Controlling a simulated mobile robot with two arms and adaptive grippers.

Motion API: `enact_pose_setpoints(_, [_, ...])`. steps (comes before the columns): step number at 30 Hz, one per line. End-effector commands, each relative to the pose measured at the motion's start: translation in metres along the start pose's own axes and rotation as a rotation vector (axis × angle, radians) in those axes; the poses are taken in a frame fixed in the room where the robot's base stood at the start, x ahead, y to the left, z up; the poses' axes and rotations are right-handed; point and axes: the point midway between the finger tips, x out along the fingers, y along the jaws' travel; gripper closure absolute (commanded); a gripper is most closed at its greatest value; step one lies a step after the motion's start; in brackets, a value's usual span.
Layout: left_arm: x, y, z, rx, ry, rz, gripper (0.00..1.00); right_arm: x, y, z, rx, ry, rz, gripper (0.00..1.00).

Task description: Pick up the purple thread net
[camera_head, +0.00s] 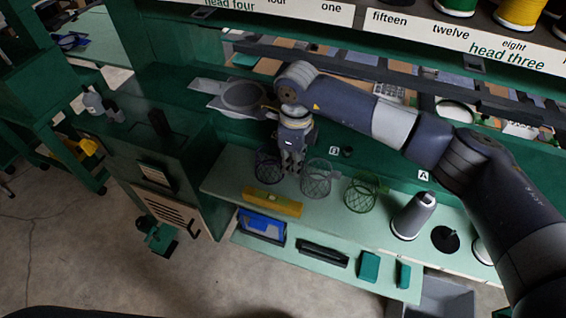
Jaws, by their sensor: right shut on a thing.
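The purple thread net (267,168) is a dark mesh cylinder at the left end of a row of nets on the pale green shelf. My right gripper (291,167) comes down from above at its right side and is shut on its rim. The fingers hide part of the net's right edge. The net looks upright and close to the shelf top; I cannot tell whether it still touches it. My left gripper is out of view.
A grey net (316,181) stands close to the right of my gripper, then a green net (360,195). A yellow level-like bar (272,203) lies in front. A grey cone spool (412,216) stands further right. The shelf above (440,22) carries thread spools.

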Motion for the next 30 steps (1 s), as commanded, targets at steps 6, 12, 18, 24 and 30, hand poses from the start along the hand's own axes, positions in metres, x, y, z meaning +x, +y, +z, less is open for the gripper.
enact_pose_setpoints(6, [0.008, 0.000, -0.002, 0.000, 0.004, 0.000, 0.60, -0.008, -0.001, 0.000, 0.000, -0.001, -0.002, 0.96])
enact_pose_setpoints(12, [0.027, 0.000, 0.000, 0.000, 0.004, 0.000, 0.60, -0.032, -0.001, 0.000, 0.000, -0.002, -0.005, 0.96])
enact_pose_setpoints(18, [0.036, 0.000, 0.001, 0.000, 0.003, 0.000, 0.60, -0.035, 0.031, -0.001, -0.005, -0.001, -0.002, 0.96])
enact_pose_setpoints(24, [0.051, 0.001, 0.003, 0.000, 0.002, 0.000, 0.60, -0.038, 0.069, -0.002, -0.006, -0.002, -0.002, 0.96])
enact_pose_setpoints(30, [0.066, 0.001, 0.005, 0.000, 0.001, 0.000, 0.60, -0.042, 0.109, -0.004, -0.006, -0.002, -0.002, 0.96])
